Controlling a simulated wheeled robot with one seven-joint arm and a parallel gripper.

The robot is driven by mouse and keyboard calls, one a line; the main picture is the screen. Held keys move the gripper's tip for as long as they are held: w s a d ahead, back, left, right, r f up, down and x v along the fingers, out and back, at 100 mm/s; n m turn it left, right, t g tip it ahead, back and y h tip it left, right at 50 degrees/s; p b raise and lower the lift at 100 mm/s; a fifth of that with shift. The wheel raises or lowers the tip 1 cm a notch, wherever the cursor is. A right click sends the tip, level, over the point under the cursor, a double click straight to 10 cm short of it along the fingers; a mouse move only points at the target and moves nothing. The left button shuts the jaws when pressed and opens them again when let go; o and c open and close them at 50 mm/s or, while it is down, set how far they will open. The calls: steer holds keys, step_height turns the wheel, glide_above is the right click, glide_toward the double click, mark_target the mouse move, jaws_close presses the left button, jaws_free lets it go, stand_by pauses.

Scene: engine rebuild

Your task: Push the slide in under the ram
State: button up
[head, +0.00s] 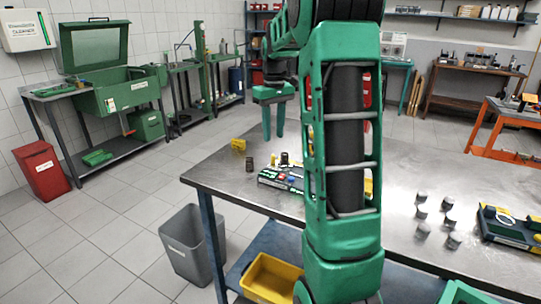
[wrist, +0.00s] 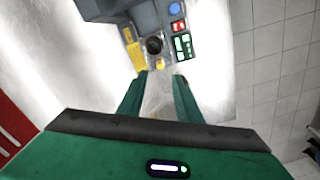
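A small bench press (head: 280,179) with coloured buttons stands on the steel table, partly hidden behind my arm. In the wrist view, the press's grey body (wrist: 150,14) is at the top. A dark round part (wrist: 154,45) sits at its near edge, with a yellow knob (wrist: 160,64) just below it; this looks like the slide. I cannot make out the ram for certain. My gripper (head: 273,136) is above the table's far left part, fingers pointing down. In the wrist view my gripper (wrist: 158,84) is open and empty, its fingertips just short of the knob.
A yellow block (head: 238,146) and a dark cylinder (head: 250,163) are near the table's left edge (head: 215,185). Several grey cylinders (head: 422,213) and a second device (head: 508,228) stand at the right. A grey bin (head: 190,245) is on the floor at the left.

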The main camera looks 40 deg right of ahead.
mark_target(273, 155)
step_height(273, 155, down, 9)
steer(key=shift+r, duration=0.2)
stand_by(0.3)
jaws_close()
